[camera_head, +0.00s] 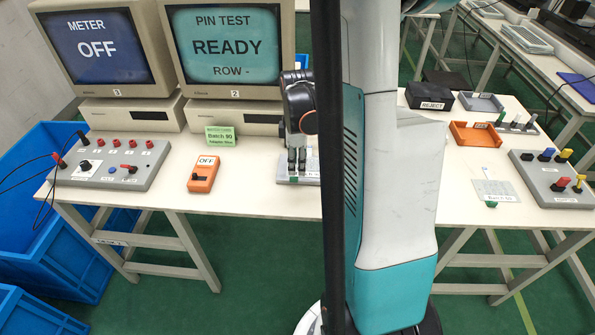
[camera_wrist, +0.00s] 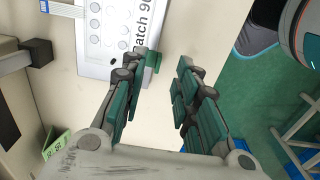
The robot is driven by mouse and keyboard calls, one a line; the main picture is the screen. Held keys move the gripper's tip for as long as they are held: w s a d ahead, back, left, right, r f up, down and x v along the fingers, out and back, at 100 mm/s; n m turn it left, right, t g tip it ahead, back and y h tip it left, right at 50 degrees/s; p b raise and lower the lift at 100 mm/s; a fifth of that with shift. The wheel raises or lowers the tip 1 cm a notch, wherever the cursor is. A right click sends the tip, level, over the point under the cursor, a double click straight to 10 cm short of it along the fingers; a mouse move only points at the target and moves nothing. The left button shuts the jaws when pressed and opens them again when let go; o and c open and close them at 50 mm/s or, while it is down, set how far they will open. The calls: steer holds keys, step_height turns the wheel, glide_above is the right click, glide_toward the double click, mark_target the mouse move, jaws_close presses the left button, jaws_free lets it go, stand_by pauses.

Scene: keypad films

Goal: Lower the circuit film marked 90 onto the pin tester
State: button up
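The film marked 90 (camera_wrist: 105,45), a pale sheet with rows of circles and a partly hidden "Batch 90" label, lies flat in the wrist view. It seems to rest on the light grey pin tester (camera_head: 312,162), mostly hidden behind my arm in the head view; I cannot tell how exactly it is seated. Its green tab (camera_wrist: 154,61) sticks out at the edge, beside my left fingertip. My gripper (camera_wrist: 168,64) points down at this edge. Its fingers stand apart, with a clear gap between them. The screen (camera_head: 228,45) reads "PIN TEST READY".
A grey meter box (camera_head: 112,163) is further left. Another film (camera_head: 496,189), an orange tray (camera_head: 476,137) and a black REJECT box (camera_head: 430,96) are on the right.

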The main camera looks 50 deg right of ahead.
step_height(320, 180, up, 7)
steer(key=shift+f, duration=0.2)
stand_by(0.6)
